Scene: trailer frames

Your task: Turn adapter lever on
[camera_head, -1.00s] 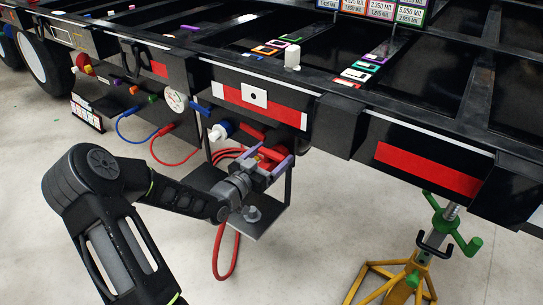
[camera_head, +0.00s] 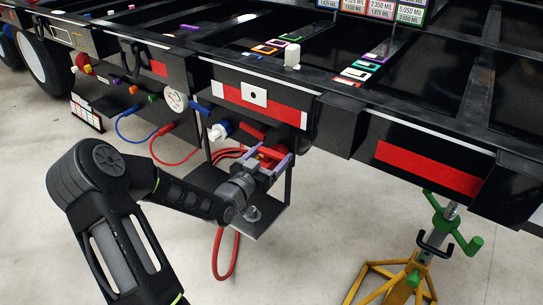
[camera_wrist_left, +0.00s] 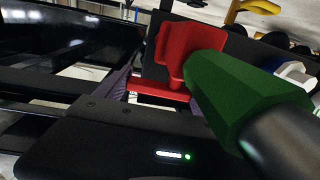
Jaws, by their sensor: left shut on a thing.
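My left gripper (camera_head: 268,158), with purple fingers, is at the red fittings under the trailer's side, above a small dark shelf (camera_head: 268,224). It is shut on a red piece, which looks like the adapter lever; the fingers partly hide it in the head view. In the left wrist view a red lever-like part (camera_wrist_left: 188,52) stands upright near a purple finger (camera_wrist_left: 115,88). A green hexagonal part (camera_wrist_left: 240,92) on a dark cylinder fills the right side and hides some of what lies behind. My right gripper is not in view.
Red hoses (camera_head: 226,255) hang beside and below the shelf. A white-and-blue knob (camera_head: 219,131) and a round gauge (camera_head: 176,101) sit left of the gripper. A yellow jack stand (camera_head: 400,280) with green handles stands at right. The floor in front is clear.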

